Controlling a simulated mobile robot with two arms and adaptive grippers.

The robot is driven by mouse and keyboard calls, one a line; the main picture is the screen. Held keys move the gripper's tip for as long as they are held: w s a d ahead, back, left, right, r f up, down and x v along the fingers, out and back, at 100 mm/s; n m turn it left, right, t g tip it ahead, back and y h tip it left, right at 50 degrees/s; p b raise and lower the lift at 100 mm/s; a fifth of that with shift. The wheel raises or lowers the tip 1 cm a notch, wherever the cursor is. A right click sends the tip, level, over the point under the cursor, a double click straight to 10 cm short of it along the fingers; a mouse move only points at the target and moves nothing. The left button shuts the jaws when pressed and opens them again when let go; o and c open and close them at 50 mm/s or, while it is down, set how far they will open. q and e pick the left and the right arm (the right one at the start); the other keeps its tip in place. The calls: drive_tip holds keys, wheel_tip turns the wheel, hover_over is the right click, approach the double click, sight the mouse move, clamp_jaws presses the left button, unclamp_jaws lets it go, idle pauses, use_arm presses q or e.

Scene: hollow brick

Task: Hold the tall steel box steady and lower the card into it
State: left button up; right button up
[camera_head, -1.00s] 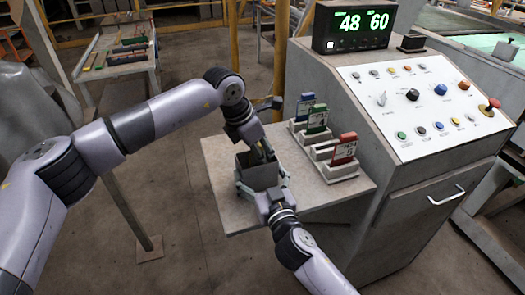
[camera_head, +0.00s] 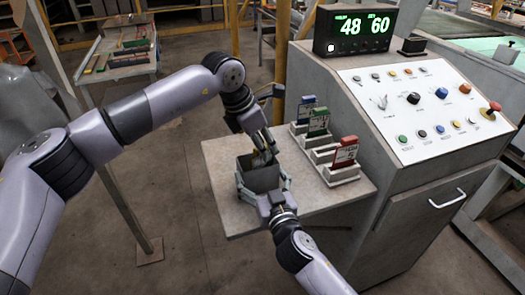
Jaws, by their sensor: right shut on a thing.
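The tall grey steel box (camera_head: 262,180) stands upright on the pale side table. My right gripper (camera_head: 263,187) reaches in from the front, its fingers around the box's two sides, and is shut on it. My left gripper (camera_head: 264,150) points down from above, its tips just over the box mouth. Its fingers look spread. A small pale piece, seemingly the card (camera_head: 258,160), shows at the mouth below the fingers. Its lower part is hidden by the box wall, and I cannot see whether a finger touches it.
Right of the box stand pale holders (camera_head: 333,170) with a blue card (camera_head: 307,106), a green card (camera_head: 318,121) and a red-topped card (camera_head: 345,152). The control console (camera_head: 425,105) rises close behind them. The table's left part (camera_head: 218,165) is bare.

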use_arm(q)
drive_tip(key=shift+r, duration=4.3)
use_arm(e)
drive_tip(key=o, duration=1.4)
